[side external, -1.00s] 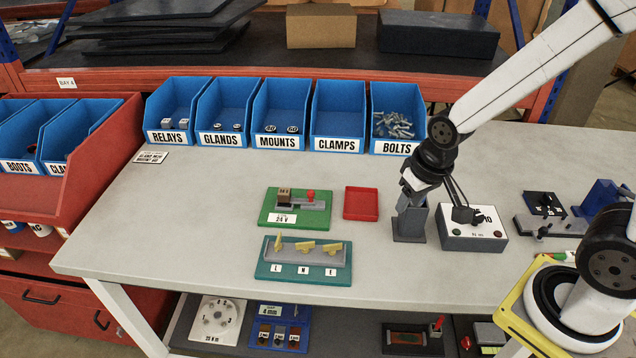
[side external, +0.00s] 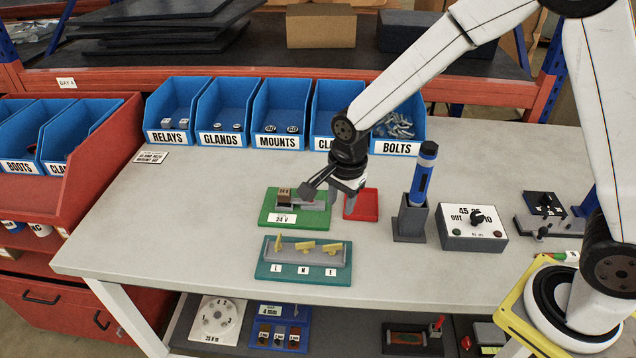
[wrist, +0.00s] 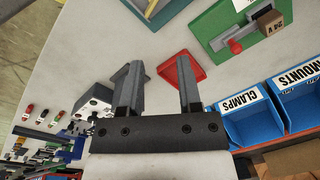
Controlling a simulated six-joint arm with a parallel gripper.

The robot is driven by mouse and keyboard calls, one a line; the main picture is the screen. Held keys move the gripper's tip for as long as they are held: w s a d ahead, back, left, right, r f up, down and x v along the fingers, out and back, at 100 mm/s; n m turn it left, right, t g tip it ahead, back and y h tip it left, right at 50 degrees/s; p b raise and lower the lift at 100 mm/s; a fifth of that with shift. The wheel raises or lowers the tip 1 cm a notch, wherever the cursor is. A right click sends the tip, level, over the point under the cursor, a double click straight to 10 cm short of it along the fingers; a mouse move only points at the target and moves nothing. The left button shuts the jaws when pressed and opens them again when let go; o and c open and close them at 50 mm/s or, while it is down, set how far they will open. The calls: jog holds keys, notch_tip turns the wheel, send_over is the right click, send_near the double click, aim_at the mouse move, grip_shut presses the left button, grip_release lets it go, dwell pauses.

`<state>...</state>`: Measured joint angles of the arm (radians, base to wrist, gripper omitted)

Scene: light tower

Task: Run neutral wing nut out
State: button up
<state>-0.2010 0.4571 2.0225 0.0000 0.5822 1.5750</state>
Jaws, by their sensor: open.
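The teal board (side external: 300,272) lies on the bench, with a grey block carrying three yellow wing nuts over the labels L, N and E. The neutral wing nut (side external: 306,247) is the middle one, over N, its wings roughly level. The L wing nut (side external: 278,242) points more upright; the E wing nut (side external: 333,248) looks roughly level. My gripper (side external: 328,200) is open and empty, behind and above the teal board, between the green board and the red tray. Its open fingers also show in the wrist view (wrist: 158,72). The wing nuts cannot be made out there.
The green 24 V board (side external: 268,218) and red tray (side external: 368,207) lie close by my gripper. A blue-handled tool (side external: 424,175) stands upright in a grey holder (side external: 409,232). A dial box (side external: 472,240) is further right. Blue bins (side external: 280,110) line the back.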

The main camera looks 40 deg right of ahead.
aim_at(305, 243)
jog(key=w+a+f+m, duration=0.1)
jog(key=m, duration=0.1)
jog(key=w+a+f+m, duration=0.1)
jog(key=a+m, duration=0.1)
jog(key=w+a+f+m, duration=0.1)
jog(key=a+m, duration=0.1)
jog(key=shift+w+m+g, duration=0.35)
jog(key=shift+m+g, duration=0.05)
jog(key=shift+w+a+f+m, duration=0.3)
jog(key=shift+a+f+m, duration=0.15)
jog(key=shift+m, duration=0.35)
jog(key=shift+f, duration=0.1)
jog(key=shift+f, duration=3.75)
grip_shut()
